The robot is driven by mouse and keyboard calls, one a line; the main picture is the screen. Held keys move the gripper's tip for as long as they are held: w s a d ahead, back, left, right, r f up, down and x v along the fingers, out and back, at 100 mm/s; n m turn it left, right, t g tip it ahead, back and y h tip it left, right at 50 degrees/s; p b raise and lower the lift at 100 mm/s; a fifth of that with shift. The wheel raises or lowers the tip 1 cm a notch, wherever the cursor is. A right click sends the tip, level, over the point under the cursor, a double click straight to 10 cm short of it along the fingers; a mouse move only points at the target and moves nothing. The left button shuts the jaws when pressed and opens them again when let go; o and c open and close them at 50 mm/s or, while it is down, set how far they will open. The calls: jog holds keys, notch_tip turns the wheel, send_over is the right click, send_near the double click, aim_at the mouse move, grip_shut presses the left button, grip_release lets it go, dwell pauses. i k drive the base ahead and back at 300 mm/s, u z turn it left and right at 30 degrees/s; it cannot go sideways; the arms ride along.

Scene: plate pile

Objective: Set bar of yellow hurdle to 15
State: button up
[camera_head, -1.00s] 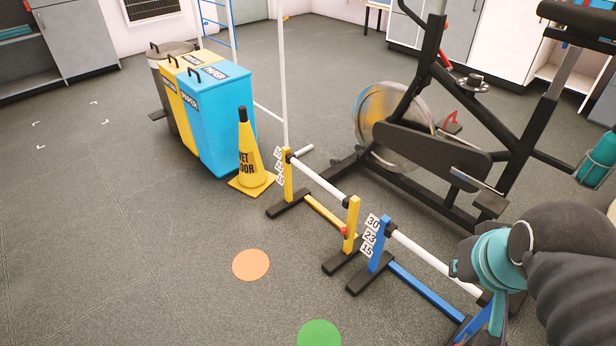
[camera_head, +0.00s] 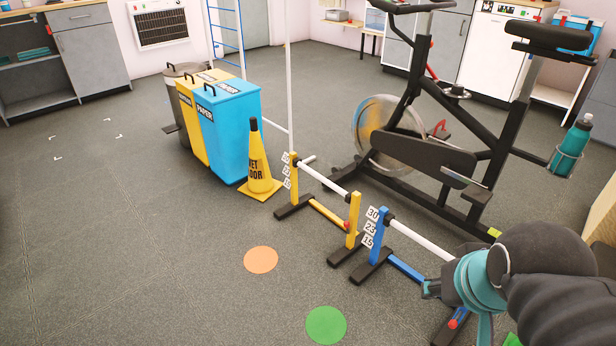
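The yellow hurdle (camera_head: 353,222) stands on the floor near the middle. Its white bar (camera_head: 322,179) sits near the top of its two yellow posts, about level with the upper number label. Small number labels (camera_head: 288,170) stand beside its left post, and a red knob (camera_head: 347,225) shows on its right post. My gripper (camera_head: 430,289) is at the lower right, in front of the blue hurdle and well apart from the yellow one. Its fingers are hardly visible, so I cannot tell whether it is open or shut.
The blue hurdle (camera_head: 377,237), labelled 30, 23, 15, stands close to the yellow one, partly hidden by my arm. An exercise bike (camera_head: 430,155) is behind. A wet-floor cone (camera_head: 258,172) and bins (camera_head: 228,130) stand left. The left floor is open, with orange (camera_head: 261,260) and green (camera_head: 326,325) spots.

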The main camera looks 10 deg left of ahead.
aim_at(298, 163)
jog(key=u, duration=0.4)
jog(key=i, duration=1.25)
jog(key=u, duration=0.1)
